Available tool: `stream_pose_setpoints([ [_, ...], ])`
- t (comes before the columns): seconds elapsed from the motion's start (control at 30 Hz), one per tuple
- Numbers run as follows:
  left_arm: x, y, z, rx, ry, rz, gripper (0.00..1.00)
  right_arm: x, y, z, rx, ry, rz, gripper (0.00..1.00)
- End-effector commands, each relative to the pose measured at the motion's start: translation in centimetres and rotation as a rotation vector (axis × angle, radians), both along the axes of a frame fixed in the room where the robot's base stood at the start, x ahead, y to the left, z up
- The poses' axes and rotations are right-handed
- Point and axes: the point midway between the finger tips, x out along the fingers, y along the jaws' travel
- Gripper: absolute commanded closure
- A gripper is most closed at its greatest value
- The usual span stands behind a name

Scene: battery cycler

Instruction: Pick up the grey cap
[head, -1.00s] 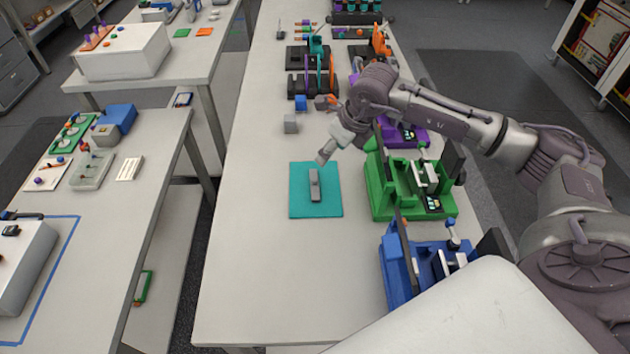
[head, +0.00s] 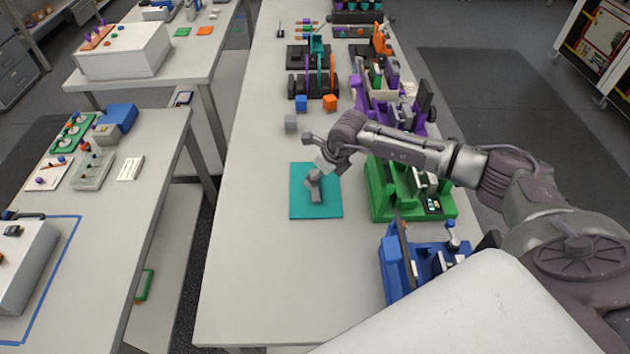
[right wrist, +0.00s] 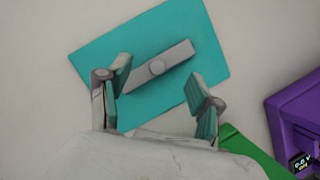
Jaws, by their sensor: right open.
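The grey cap (head: 317,196) is a flat grey bar with a round knob, lying on a teal mat (head: 299,207). The right wrist view shows the cap (right wrist: 178,55) whole except near its lower left end, close to a finger. My right gripper (head: 315,176) is above the cap's far part and hides some of it in the head view. In the right wrist view my right gripper (right wrist: 160,92) is open and empty, its two teal-padded fingers spread toward the cap. I cannot tell the exact height gap. My left gripper is not in view.
To the right stand a green fixture (head: 382,200), a blue fixture (head: 395,285) and a purple one (head: 378,97). Small grey (head: 291,123), blue (head: 301,103) and orange (head: 330,102) cubes sit beyond the mat. The table left of and before the mat is clear.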

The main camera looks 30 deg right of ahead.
Motion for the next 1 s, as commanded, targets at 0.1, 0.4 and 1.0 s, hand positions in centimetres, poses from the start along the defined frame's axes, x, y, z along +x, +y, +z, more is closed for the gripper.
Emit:
stream_pose_setpoints([
  [0.1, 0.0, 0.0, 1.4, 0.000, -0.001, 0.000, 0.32, 0.5, 0.6, -1.5, 0.002, 0.004, -0.002, 0.35],
  [0.4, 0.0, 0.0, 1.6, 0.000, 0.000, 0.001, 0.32, 1.1, 0.7, -3.2, 0.000, 0.000, -0.001, 0.35],
  [1.0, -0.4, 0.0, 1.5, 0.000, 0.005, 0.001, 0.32, 1.0, 0.7, -3.3, 0.001, 0.005, 0.000, 0.78],
])
